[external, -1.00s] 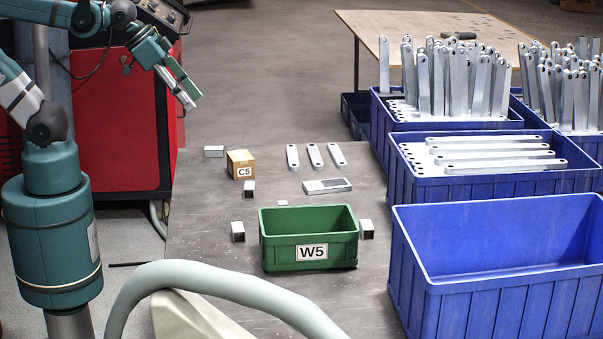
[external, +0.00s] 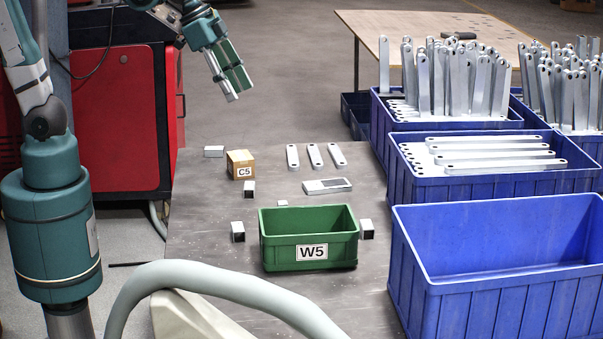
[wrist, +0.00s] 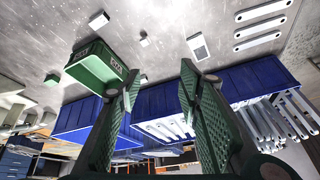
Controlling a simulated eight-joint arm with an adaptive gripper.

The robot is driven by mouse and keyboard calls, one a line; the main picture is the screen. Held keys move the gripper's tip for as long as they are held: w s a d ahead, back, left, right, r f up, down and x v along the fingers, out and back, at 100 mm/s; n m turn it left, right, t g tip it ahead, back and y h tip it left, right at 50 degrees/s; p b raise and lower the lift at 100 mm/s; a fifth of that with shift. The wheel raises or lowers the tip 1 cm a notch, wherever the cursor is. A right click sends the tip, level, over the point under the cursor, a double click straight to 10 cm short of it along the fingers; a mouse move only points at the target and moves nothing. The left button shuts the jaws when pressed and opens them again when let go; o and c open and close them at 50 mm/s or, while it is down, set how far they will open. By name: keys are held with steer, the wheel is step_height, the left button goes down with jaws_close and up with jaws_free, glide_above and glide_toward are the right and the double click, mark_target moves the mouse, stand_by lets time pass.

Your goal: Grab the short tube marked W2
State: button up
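Several short square metal tubes lie on the grey table. In the external view one is at the back left (external: 214,151), one below the cardboard box (external: 249,189), one left of the green bin (external: 238,231) and one right of it (external: 366,229). I can read no W2 mark on any of them. Two small pale blocks, likely tubes, show in the wrist view, at top (wrist: 98,20) and at left (wrist: 54,79). My gripper (external: 231,96) hangs high above the table's back left, well clear of the tubes. In the wrist view its fingers (wrist: 160,72) are apart and empty.
A green bin marked W5 (external: 275,253) stands mid-table. A cardboard box marked C5 (external: 240,162), three flat brackets (external: 314,156) and a grey rectangular device (external: 327,186) lie behind it. Blue crates (external: 480,293) line the right side.

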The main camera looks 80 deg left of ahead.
steer(key=w+d+f+m+g+p, duration=0.1)
steer(key=w+d+m, duration=0.3)
steer(key=w, duration=0.7)
steer(key=m+g+h+p, duration=0.2)
steer(key=m+g+p, duration=0.2)
steer(key=m, duration=0.5)
glide_above(366, 224)
steer(key=a, duration=0.3)
step_height(366, 224, down, 22)
steer(key=shift+r, duration=0.15)
steer(key=shift+b+x, duration=0.3)
steer(key=shift+x, duration=1)
steer(key=shift+d, duration=0.1)
steer(key=shift+b+x, duration=0.9)
steer(key=shift+x, duration=1.7)
